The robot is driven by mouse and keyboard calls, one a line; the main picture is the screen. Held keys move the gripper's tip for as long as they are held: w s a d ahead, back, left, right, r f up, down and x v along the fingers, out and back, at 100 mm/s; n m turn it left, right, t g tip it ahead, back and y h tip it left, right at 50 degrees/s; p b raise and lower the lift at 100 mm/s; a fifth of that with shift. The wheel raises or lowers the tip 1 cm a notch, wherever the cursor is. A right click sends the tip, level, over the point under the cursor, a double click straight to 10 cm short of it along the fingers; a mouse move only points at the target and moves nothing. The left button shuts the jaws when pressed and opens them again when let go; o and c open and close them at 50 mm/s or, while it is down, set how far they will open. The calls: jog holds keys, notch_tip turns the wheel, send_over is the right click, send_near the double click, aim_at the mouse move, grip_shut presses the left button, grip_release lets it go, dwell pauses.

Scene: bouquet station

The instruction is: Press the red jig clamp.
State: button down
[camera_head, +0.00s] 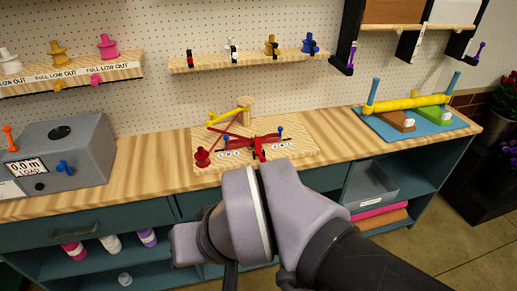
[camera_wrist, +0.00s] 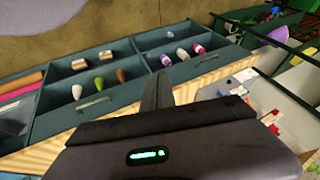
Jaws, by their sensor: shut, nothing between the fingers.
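A pale wooden jig board (camera_head: 297,150) lies on the counter in the head view. Red crossing bars (camera_head: 243,141) with blue knobs sit on it, and a round red knob (camera_head: 202,157) stands at its left front corner. I cannot tell for sure which red part is the clamp. A yellow lever (camera_head: 228,116) on a wooden post is at the back of the board. My arm is in front of the board in the head view, and the fingers cannot be made out there. In the wrist view my gripper (camera_wrist: 158,88) is shut and empty, over the counter's front edge.
A grey box (camera_head: 63,150) with a dial stands on the left of the counter. A blue mat (camera_head: 440,132) with a yellow roller is at the right. Shelves with small coloured parts hang above.

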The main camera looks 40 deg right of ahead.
jog(key=s+a+f+m+g+y+b, duration=0.2)
jog(key=a+f+m+g+y+b, duration=0.2)
jog(key=a+f+g+y, duration=0.35)
jog(key=w+d+f+m+t+y+b, duration=0.1)
jog(key=w+d+m+t+y+b, duration=0.2)
jog(key=w+d+m+t+y, duration=0.75)
jog(key=w+d+f+m+t+h+b, duration=0.1)
jog(key=w+d+f+m+t+h, duration=0.1)
jog(key=w+d+m+t+h, duration=0.25)
jog(key=w+d+f+m+t+h+b, duration=0.1)
jog(key=d+f+m+t+h, duration=0.2)
jog(key=d+t+h, duration=0.4)
jog(key=s+d+f+m+h, duration=0.2)
jog(key=d+f+m+h, duration=0.3)
jog(key=d, duration=0.4)
jog(key=s+d+f+m+h+b, duration=0.1)
jog(key=s+d+f+m+h, duration=0.1)
jog(key=d+f+m+h, duration=0.4)
notch_tip(320, 180, down, 2)
jog(key=d+h, duration=0.3)
jog(key=h, duration=0.1)
jog(key=shift+f+g, duration=0.2)
jog(key=shift+g, duration=0.15)
